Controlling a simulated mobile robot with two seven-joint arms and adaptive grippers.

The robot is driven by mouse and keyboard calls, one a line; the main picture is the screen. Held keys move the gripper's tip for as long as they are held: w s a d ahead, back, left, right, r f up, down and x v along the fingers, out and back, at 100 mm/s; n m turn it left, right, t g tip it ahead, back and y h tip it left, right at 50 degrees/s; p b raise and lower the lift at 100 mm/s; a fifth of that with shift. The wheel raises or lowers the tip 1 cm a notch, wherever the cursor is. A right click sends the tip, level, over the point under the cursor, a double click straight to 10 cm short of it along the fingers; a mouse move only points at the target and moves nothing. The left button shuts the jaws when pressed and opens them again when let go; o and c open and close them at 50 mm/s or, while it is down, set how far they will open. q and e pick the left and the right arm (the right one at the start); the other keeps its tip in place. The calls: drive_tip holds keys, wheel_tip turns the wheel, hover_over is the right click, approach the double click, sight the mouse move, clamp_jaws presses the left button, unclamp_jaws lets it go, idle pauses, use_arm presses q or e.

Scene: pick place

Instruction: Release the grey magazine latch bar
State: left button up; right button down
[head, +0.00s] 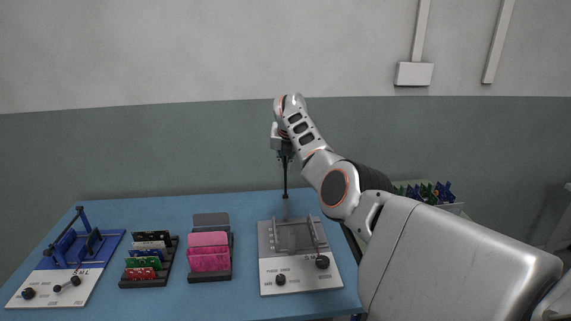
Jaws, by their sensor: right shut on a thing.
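The grey magazine fixture (305,275) lies on the blue table at the right, with a white front panel and black knobs. The fingers are small here, and the exact contact is hard to make out. My left gripper is not in view.
A blue fixture (76,249) with a raised bar stands at the far left. A rack of coloured cards (148,258) and a pink box in a dark holder (209,252) stand between the fixtures. Green and blue items (425,191) sit behind my right arm. The table's back strip (150,212) is clear.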

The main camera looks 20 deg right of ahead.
drive_tip(key=shift+a, duration=0.1)
idle(0.5)
drive_tip(key=c, duration=2.3)
unclamp_jaws()
drive_tip(key=shift+w, duration=0.1)
drive_tip(key=shift+c, duration=0.2)
drive_tip(key=shift+o, duration=0.6)
drive_tip(key=shift+w, duration=0.1)
drive_tip(key=shift+r, duration=0.15)
wheel_tip(320, 180, up, 10)
drive_tip(key=shift+f, duration=0.15)
